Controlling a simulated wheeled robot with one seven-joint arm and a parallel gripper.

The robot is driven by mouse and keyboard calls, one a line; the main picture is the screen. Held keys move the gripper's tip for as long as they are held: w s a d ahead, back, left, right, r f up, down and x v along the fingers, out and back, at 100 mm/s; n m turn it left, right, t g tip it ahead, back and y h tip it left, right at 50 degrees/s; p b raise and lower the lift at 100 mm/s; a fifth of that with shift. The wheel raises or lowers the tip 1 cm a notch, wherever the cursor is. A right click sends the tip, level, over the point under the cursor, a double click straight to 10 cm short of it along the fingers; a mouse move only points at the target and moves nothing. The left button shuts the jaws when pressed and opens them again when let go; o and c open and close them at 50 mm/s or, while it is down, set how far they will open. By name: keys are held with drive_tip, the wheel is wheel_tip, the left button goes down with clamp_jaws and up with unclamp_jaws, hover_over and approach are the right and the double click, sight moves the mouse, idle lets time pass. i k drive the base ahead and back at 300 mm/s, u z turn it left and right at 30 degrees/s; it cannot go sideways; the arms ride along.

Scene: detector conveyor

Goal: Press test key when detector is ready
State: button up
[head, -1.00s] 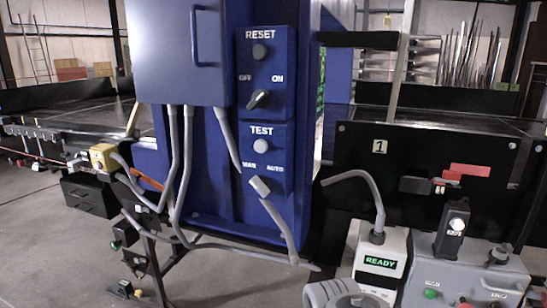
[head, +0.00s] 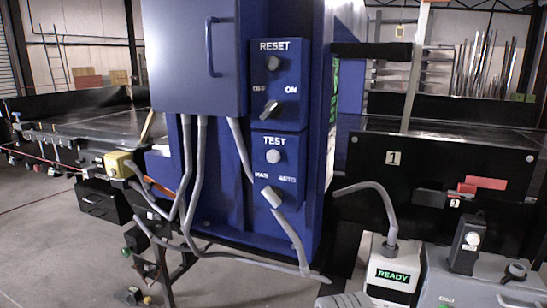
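The blue control box (head: 278,92) stands in the middle of the head view. Its TEST key (head: 273,156) is a round pale button under the word TEST. A dark round RESET button (head: 274,63) and an OFF/ON knob (head: 269,109) sit above it. The detector's ready display (head: 393,276) at the lower right shows READY in lit green letters on a pale box. My gripper is not in view, and nothing covers the TEST key.
Grey cables (head: 198,170) hang in front of the blue cabinet. A grey hose (head: 380,198) rises from the pale box. A grey control box (head: 480,285) stands at the lower right. A black conveyor side panel (head: 440,165) lies behind. Bare floor (head: 50,235) shows at left.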

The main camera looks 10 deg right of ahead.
sight(272, 156)
drive_tip(key=u, duration=0.55)
drive_tip(key=k, duration=1.35)
drive_tip(key=u, duration=1.05)
drive_tip(key=i, duration=1.25)
drive_tip(key=z, duration=0.6)
drive_tip(key=i, duration=0.4)
drive_tip(key=z, duration=0.25)
